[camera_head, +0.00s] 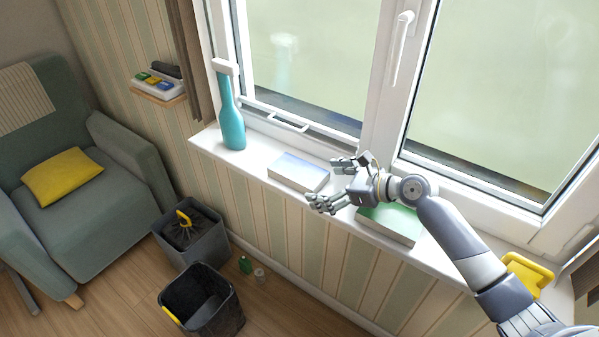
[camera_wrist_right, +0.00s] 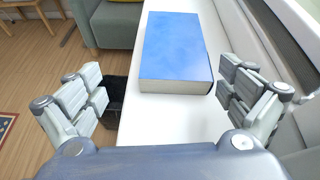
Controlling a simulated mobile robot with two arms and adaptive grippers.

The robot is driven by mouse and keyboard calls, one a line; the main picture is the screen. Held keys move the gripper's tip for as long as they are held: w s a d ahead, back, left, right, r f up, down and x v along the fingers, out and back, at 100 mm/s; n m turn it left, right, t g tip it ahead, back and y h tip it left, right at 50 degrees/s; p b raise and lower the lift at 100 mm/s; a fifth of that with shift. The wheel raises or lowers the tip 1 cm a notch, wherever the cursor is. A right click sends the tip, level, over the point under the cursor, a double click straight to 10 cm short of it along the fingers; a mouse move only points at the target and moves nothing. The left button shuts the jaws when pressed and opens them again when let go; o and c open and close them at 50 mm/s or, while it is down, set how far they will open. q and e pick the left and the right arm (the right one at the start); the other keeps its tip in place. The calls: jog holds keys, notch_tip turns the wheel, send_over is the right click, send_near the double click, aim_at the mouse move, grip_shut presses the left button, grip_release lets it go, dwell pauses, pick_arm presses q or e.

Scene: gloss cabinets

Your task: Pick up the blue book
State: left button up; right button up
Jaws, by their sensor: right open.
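The blue book (camera_head: 298,171) lies flat on the white windowsill, between the teal bottle and my right gripper. In the head view its cover looks pale with glare; in the right wrist view the blue book (camera_wrist_right: 175,45) shows a clear blue cover and a pale page edge facing me. My right gripper (camera_head: 326,182) is open and empty, just right of the book. In the right wrist view its fingers (camera_wrist_right: 158,95) are spread to either side of the book's near end, with no visible contact. My left gripper is not in view.
A green book (camera_head: 392,222) lies on the windowsill (camera_head: 262,150) under my right arm. A teal bottle (camera_head: 231,118) stands at the sill's left end. A yellow object (camera_head: 527,273) is at the right. Two dark bins (camera_head: 203,300) and an armchair (camera_head: 75,215) stand below.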

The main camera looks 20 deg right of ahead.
aim_at(302, 171)
jog(key=shift+w+d+r+m, duration=0.25)
jog(key=shift+w+d+m, duration=0.25)
jog(key=shift+w, duration=0.15)
jog(key=shift+w+r, duration=0.2)
jog(key=shift+w, duration=0.05)
jog(key=shift+t, duration=0.3)
jog(key=x, duration=0.4)
jog(key=p+x, duration=0.1)
jog(key=x, duration=0.1)
jog(key=shift+w+r, duration=0.1)
jog(key=shift+r, duration=0.2)
jog(key=shift+w+a+f, duration=0.25)
jog(key=shift+w+a, duration=0.1)
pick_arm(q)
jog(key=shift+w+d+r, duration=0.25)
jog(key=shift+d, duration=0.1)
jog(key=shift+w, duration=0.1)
pick_arm(e)
jog(key=c, duration=1.3)
